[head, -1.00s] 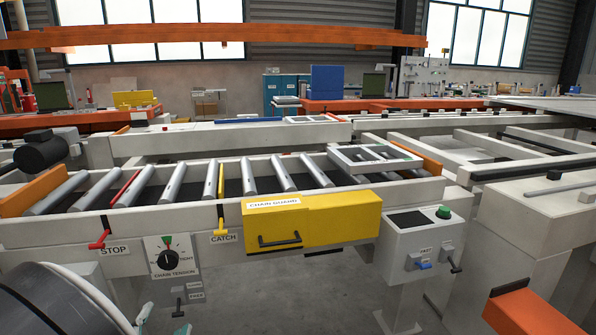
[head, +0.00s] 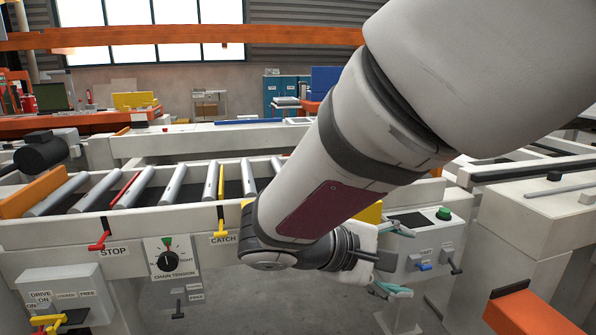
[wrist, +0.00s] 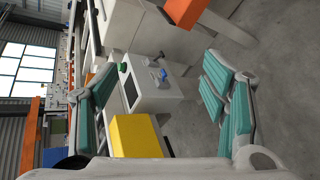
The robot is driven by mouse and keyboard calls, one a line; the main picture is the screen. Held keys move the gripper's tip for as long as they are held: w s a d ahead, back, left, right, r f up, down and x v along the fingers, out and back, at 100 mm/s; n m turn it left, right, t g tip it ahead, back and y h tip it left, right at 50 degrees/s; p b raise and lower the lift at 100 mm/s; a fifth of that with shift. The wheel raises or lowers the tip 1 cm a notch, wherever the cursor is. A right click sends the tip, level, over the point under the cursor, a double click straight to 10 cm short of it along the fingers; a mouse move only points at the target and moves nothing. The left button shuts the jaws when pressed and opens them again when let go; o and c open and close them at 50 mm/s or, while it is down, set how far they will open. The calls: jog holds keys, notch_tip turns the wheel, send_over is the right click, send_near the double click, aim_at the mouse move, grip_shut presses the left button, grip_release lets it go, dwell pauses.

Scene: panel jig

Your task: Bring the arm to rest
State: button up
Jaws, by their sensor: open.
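My gripper (head: 395,260) is in front of the conveyor, by the right end of the yellow chain guard (head: 370,213), which my arm mostly hides. In the wrist view my gripper (wrist: 160,100) has its two teal-padded fingers spread wide, with nothing between them touching the pads. Beyond the fingers the wrist view shows the grey control box (wrist: 158,83) with its green button (wrist: 125,67), and the yellow chain guard (wrist: 135,136) below. My arm reaches down from the upper right across the head view.
The roller conveyor (head: 90,220) runs behind my arm. On its front are a red stop lever (head: 99,242), a chain tension dial (head: 170,258) and a yellow catch lever (head: 221,224). A drive box (head: 60,295) is at lower left. Clear floor (head: 270,305) lies below my gripper.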

jog(key=s+d+m+g+y, duration=0.45)
jog(key=s+d, duration=0.35)
jog(key=s, duration=0.6)
jog(key=s+a+m+y, duration=0.5)
jog(key=s+y, duration=0.2)
jog(key=s, duration=0.6)
notch_tip(320, 180, up, 29)
jog(key=t+p, duration=0.3)
jog(key=p, duration=2.5)
jog(key=shift+d+f+t, duration=0.15)
jog(key=shift+t, duration=0.2)
